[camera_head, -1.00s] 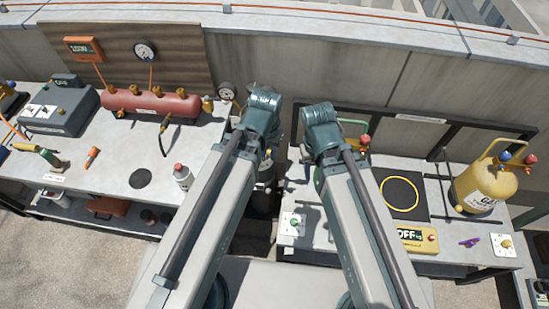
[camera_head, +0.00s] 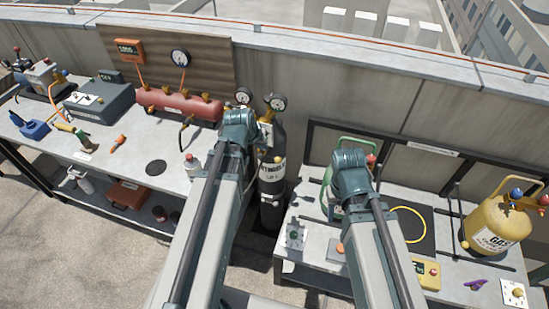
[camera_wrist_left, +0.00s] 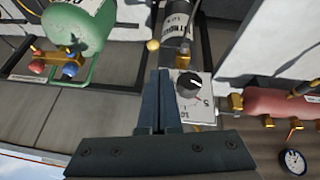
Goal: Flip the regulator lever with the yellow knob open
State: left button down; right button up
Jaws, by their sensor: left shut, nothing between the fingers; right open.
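The dark nitrogen cylinder (camera_head: 272,178) stands upright between the two benches, with gauges (camera_head: 276,103) at its top. A small yellow ball knob (camera_head: 278,159) shows in front of it; in the left wrist view the knob (camera_wrist_left: 152,45) is beside the cylinder (camera_wrist_left: 172,22) and a brass fitting. The lever's angle is unclear. A grey box with a black dial (camera_wrist_left: 190,84) is right of my fingers. My left gripper (camera_wrist_left: 163,75) is shut and empty, its tips just below the knob in that picture. My right gripper (camera_head: 350,175) is open over the right bench, fingers mostly hidden by its wrist.
A red manifold (camera_head: 180,104) lies on the left bench, close to my left arm. A green cylinder (camera_wrist_left: 78,25) and a yellow gas cylinder (camera_head: 492,225) stand on the right bench. A wall is behind both benches.

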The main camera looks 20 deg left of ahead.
aim_at(276, 159)
pick_arm(q)
jog(key=shift+f, duration=0.15)
jog(key=b+x, duration=0.7)
jog(key=x, duration=0.1)
jog(key=b+x, duration=0.4)
jog(key=x, duration=0.1)
jog(key=shift+d+b, duration=0.3)
jog(key=shift+b, duration=0.05)
jog(key=shift+w+d+f, duration=0.2)
jog(key=shift+f, duration=0.05)
